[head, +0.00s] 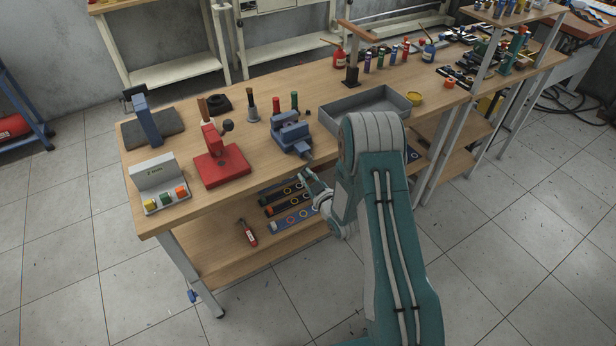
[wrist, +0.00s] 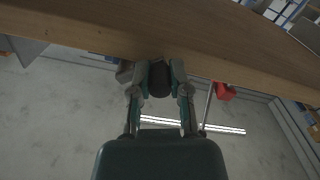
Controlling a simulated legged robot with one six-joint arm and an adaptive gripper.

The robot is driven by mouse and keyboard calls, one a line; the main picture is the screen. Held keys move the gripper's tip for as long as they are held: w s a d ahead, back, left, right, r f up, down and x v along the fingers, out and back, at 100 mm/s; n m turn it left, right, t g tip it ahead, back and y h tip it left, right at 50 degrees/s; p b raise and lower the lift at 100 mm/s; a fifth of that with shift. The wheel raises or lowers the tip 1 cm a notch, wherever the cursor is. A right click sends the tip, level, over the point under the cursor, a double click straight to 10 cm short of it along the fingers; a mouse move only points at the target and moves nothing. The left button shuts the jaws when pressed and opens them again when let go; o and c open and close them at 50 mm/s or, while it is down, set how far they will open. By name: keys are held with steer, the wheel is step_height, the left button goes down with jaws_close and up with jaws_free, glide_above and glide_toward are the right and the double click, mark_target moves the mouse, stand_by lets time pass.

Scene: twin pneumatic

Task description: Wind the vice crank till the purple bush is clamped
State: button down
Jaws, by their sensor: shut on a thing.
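The blue vice (head: 291,134) stands at the front edge of the wooden bench, just above my gripper (head: 310,178). In the wrist view my gripper (wrist: 159,80) is at the bench edge, with its two fingers closed on either side of a dark rounded crank handle (wrist: 159,76). The rest of the crank is hidden or too small to make out. I cannot make out the purple bush in the vice jaws in either view.
A red press (head: 221,165) and a grey box with coloured buttons (head: 160,192) stand to the left. A grey tray (head: 345,115) lies right of the vice. The bench edge (wrist: 120,42) runs close by my fingers. A lower shelf (head: 215,258) holds coloured items.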

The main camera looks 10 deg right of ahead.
steer(key=shift+a+r+m, duration=0.15)
steer(key=shift+r+m, duration=0.05)
steer(key=shift+m, duration=0.4)
steer(key=shift+a+r+m, duration=0.15)
steer(key=shift+m, duration=0.45)
steer(key=c, duration=0.6)
jaws_free()
steer(key=shift+s, duration=0.1)
steer(key=v, duration=1.2)
steer(key=shift+r, duration=0.1)
